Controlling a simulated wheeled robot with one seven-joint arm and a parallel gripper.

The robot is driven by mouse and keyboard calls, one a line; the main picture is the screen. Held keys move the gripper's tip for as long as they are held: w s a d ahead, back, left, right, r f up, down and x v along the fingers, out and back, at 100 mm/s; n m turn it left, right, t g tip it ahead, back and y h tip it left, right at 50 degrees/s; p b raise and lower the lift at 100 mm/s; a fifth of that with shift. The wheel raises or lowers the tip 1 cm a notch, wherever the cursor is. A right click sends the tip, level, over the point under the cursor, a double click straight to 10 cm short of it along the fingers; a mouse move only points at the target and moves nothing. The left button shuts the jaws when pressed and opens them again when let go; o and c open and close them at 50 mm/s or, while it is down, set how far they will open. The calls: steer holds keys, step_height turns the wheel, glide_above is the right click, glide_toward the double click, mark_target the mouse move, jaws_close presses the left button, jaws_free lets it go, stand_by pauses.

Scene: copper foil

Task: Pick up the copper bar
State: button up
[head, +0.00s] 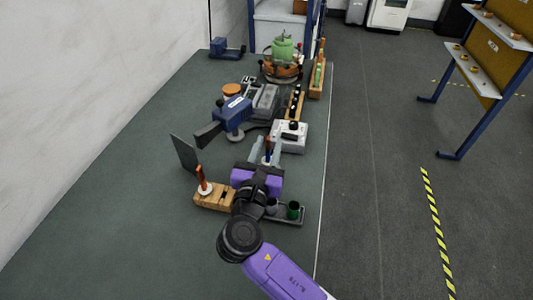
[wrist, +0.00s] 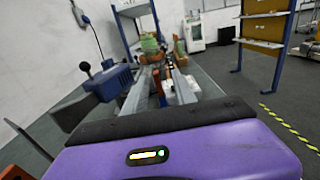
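My gripper (head: 265,152) is at the near middle of the bench, with its purple body behind the fingers. A slim copper-orange upright piece (head: 201,175) stands on a round white base at the left end of a wooden block, left of my gripper. It may be the copper bar, but I cannot tell for sure.
The wooden block (head: 213,199) and a dark tray with small cups (head: 293,210) flank my arm. A blue machine with a lever (head: 233,112) and a white box (head: 290,136) stand ahead. The bench's left side is clear.

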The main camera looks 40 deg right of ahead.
steer(key=shift+x, duration=2.35)
steer(key=shift+w+a, duration=0.1)
steer(key=shift+a, duration=0.05)
jaws_close()
steer(key=shift+r, duration=0.1)
